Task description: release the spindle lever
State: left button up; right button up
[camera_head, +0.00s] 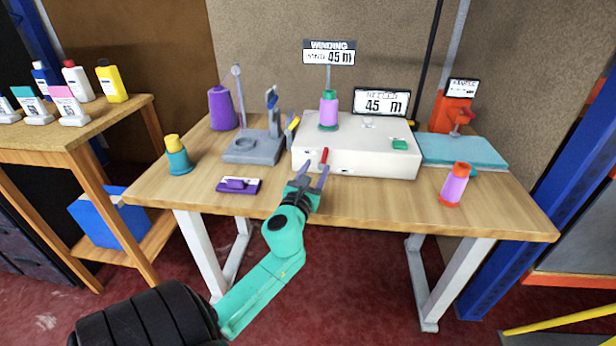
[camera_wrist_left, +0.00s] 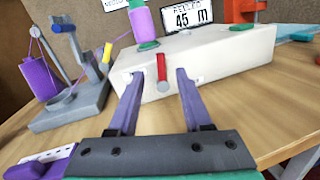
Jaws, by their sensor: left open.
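The spindle lever, a small red handle (camera_head: 325,156), is on the front face of the white winding machine (camera_head: 375,150). In the left wrist view the red lever (camera_wrist_left: 161,68) stands roughly upright, between my fingers in the picture. A purple bobbin (camera_head: 328,111) with green ends sits on top of the machine. My left gripper (camera_head: 311,177) is open and empty just in front of the lever, its fingers on either side of it in the left wrist view (camera_wrist_left: 155,88). I cannot tell whether a finger touches it. My right gripper is not in view.
A grey thread stand (camera_head: 254,148) and a large purple cone (camera_head: 222,108) stand left of the machine. A purple tool (camera_head: 238,185) lies near the front edge. A teal mat (camera_head: 465,150) and a pink-purple bobbin (camera_head: 454,185) are at right.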

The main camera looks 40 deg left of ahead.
pick_arm(q)
jog(key=v, duration=0.6)
jog(key=shift+s+d+f+b, duration=0.1)
jog(key=shift+s+d+b, duration=0.05)
jog(key=shift+s+b, duration=0.2)
jog(key=shift+s+d, duration=0.2)
jog(key=shift+s, duration=0.1)
